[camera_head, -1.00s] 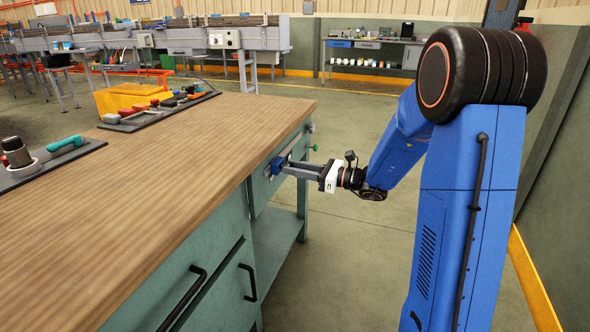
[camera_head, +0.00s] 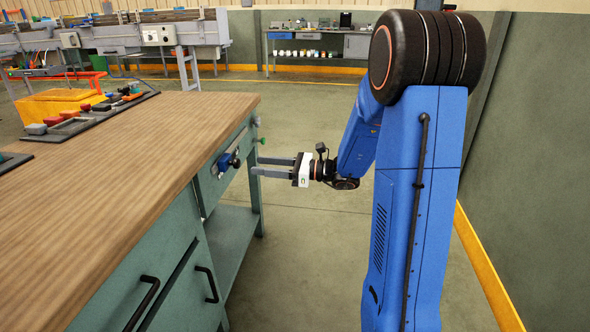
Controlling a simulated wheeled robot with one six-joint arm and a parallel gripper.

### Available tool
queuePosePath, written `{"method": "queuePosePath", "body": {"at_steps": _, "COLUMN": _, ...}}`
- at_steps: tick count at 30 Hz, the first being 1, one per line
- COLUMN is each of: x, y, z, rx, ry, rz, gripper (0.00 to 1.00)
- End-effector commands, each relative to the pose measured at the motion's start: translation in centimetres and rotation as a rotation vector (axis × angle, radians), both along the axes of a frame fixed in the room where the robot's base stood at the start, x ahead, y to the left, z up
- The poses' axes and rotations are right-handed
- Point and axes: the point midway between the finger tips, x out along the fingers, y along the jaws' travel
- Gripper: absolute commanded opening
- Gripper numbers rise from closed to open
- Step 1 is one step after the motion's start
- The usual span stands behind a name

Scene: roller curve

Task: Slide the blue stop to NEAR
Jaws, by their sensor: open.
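The blue stop (camera_head: 225,161) sits on a slotted plate on the front face of the green bench, below the wooden top. A dark knob-like part shows on it. My gripper (camera_head: 254,165) is to the right of the stop, with its two long grey fingers spread apart and pointing left at the bench. The jaws are open and empty. A gap shows between the fingertips and the stop. Any NEAR marking is too small to read.
The wooden benchtop (camera_head: 120,165) carries a tray of coloured tools (camera_head: 85,116) and a yellow box (camera_head: 55,104). Black handles (camera_head: 207,284) jut from the nearer cabinet front. Floor is open right of the bench.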

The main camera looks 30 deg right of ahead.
Motion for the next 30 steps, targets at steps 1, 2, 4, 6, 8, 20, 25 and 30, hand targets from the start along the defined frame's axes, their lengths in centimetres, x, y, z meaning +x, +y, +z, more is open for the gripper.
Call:
{"method": "queuePosePath", "body": {"at_steps": 1, "x": -0.5, "y": -0.8, "z": 0.0, "rx": -0.001, "ry": 0.001, "rz": -0.003, "gripper": 0.44}}
{"method": "queuePosePath", "body": {"at_steps": 2, "x": -0.8, "y": -1.2, "z": 0.0, "rx": -0.001, "ry": 0.001, "rz": -0.004, "gripper": 0.44}}
{"method": "queuePosePath", "body": {"at_steps": 4, "x": -1.4, "y": -2.0, "z": -0.1, "rx": 0.000, "ry": 0.001, "rz": -0.003, "gripper": 0.44}}
{"method": "queuePosePath", "body": {"at_steps": 6, "x": -2.0, "y": -2.9, "z": -0.1, "rx": 0.001, "ry": 0.001, "rz": -0.003, "gripper": 0.44}}
{"method": "queuePosePath", "body": {"at_steps": 8, "x": -2.6, "y": -3.6, "z": -0.1, "rx": 0.000, "ry": 0.001, "rz": -0.003, "gripper": 0.44}}
{"method": "queuePosePath", "body": {"at_steps": 20, "x": -5.5, "y": -7.5, "z": -0.1, "rx": 0.000, "ry": 0.001, "rz": 0.000, "gripper": 0.44}}
{"method": "queuePosePath", "body": {"at_steps": 25, "x": -6.0, "y": -8.1, "z": -0.1, "rx": 0.001, "ry": 0.001, "rz": 0.001, "gripper": 0.44}}
{"method": "queuePosePath", "body": {"at_steps": 30, "x": -6.1, "y": -8.1, "z": -0.1, "rx": 0.000, "ry": 0.001, "rz": 0.002, "gripper": 0.44}}
